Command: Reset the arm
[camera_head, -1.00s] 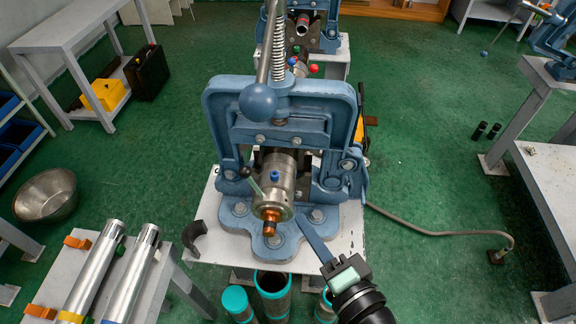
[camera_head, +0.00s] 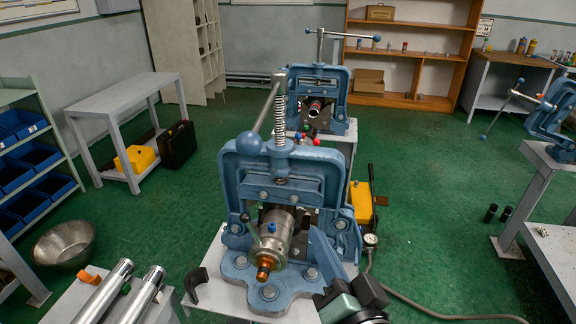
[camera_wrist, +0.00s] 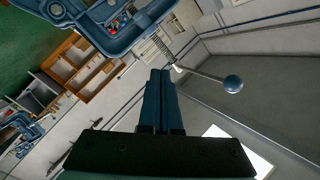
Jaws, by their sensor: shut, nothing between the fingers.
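My gripper (camera_head: 322,246) is at the lower right of the near pipe vise in the head view, close in front of its right side. Its long dark fingers are together and empty; in the wrist view the gripper (camera_wrist: 161,75) points up at a tilted scene with the fingers side by side. The near vise (camera_head: 240,175) is a blue frame with a spring, a lever and a ball knob, on a light table. A metal cylinder with a copper tip (camera_head: 270,240) sits in it. I cannot tell whether the fingers touch the vise.
A second blue vise (camera_head: 347,85) stands behind, and another (camera_head: 560,120) at the right. Two metal pipes (camera_head: 133,296) lie at the lower left beside a steel bowl (camera_head: 64,244). A hose (camera_head: 430,309) crosses the floor at right.

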